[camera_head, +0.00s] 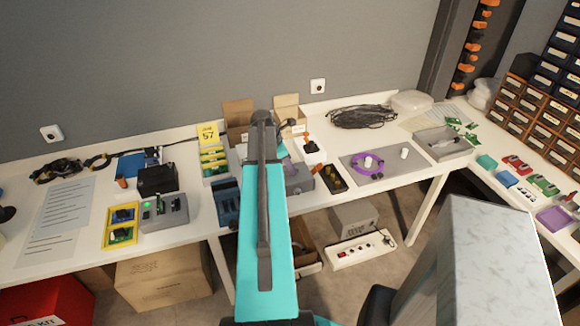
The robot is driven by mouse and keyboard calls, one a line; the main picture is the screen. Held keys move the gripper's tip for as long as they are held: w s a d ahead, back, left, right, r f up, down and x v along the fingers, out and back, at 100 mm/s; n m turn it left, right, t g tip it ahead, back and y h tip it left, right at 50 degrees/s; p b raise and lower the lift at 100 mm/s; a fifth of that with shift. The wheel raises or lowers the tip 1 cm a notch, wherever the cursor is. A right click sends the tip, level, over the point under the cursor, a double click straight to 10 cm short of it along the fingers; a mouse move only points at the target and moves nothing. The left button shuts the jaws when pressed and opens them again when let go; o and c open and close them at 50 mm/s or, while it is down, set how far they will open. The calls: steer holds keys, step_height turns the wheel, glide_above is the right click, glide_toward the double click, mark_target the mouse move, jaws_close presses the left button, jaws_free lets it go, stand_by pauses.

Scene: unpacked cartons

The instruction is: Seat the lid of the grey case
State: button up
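A grey case-like box (299,181) stands on the bench just right of my teal arm, which hides its left part. I cannot tell whether its top is a seated lid. Another grey box (168,214) with a small green light stands left of the arm. A shallow open grey tray (470,148) lies at the right with small parts in it. I cannot single out a loose lid. My arm reaches up across the middle of the view, and no gripper fingers can be made out at its far end.
A yellow bin (108,240), a dark box (157,179), and blue blocks (226,207) stand left of the arm. Open cardboard cartons (237,112) are behind it. A grey mat (346,160) with a purple cable coil (362,164) lies right. Drawer racks (535,105) fill the far right.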

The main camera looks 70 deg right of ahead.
steer(key=o, duration=0.3)
steer(key=shift+o, duration=0.2)
steer(key=shift+r, duration=0.1)
steer(key=b+v, duration=0.3)
steer(key=v, duration=1)
steer(key=shift+w+r, duration=0.15)
steer(key=shift+r, duration=0.1)
steer(key=shift+a+r, duration=0.1)
stand_by(0.6)
